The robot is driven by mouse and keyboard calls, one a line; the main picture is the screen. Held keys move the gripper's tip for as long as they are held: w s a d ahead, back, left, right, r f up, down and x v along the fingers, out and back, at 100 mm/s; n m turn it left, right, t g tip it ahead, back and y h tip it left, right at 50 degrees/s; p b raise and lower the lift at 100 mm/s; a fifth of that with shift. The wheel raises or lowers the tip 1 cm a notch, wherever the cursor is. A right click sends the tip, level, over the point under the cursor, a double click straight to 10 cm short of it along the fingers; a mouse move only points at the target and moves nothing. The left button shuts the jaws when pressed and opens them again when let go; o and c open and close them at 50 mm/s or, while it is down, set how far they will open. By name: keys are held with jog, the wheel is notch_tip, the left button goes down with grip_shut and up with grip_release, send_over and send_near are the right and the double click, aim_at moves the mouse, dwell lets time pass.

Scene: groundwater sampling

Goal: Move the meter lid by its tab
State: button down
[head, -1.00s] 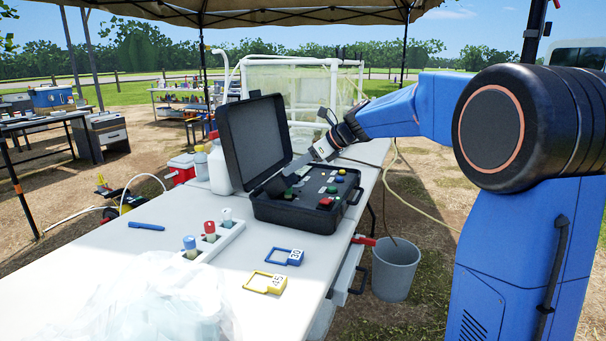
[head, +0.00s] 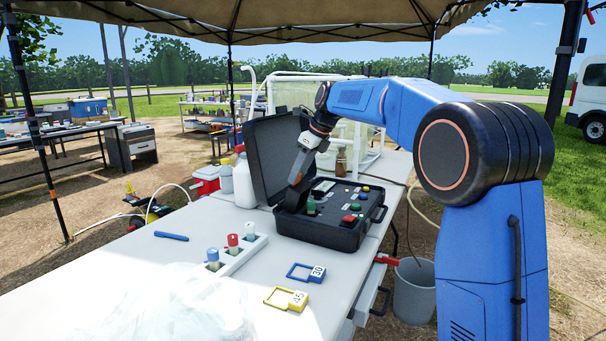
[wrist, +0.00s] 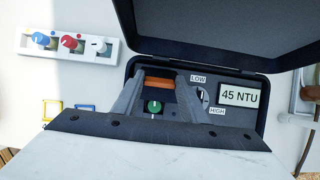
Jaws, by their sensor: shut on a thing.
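The meter (head: 345,235) is a black case on the white table, its big hinged cover (head: 268,150) standing open. It also shows in the wrist view, with a green knob (wrist: 154,107), a LOW/HIGH switch (wrist: 203,96) and a display (wrist: 240,95) reading 45 NTU. My gripper (head: 297,184) points down into the left part of the case. In the wrist view my gripper (wrist: 167,80) is shut on an orange-brown piece (wrist: 174,97), which appears to be the lid's tab. The rest of that small lid is largely hidden by the fingers.
A rack (head: 238,255) with several colour-capped vials stands left of the case. A blue tag (head: 307,272), a yellow tag (head: 287,298), a blue pen (head: 171,236) and a clear plastic bag (head: 180,310) lie on the table. A grey bucket (head: 414,295) stands on the ground beside it.

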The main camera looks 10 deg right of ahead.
jog(key=shift+w+a, duration=0.1)
jog(key=shift+a, duration=0.05)
jog(key=c, duration=1.1)
grip_release()
jog(key=shift+r, duration=0.1)
jog(key=v, duration=1.7)
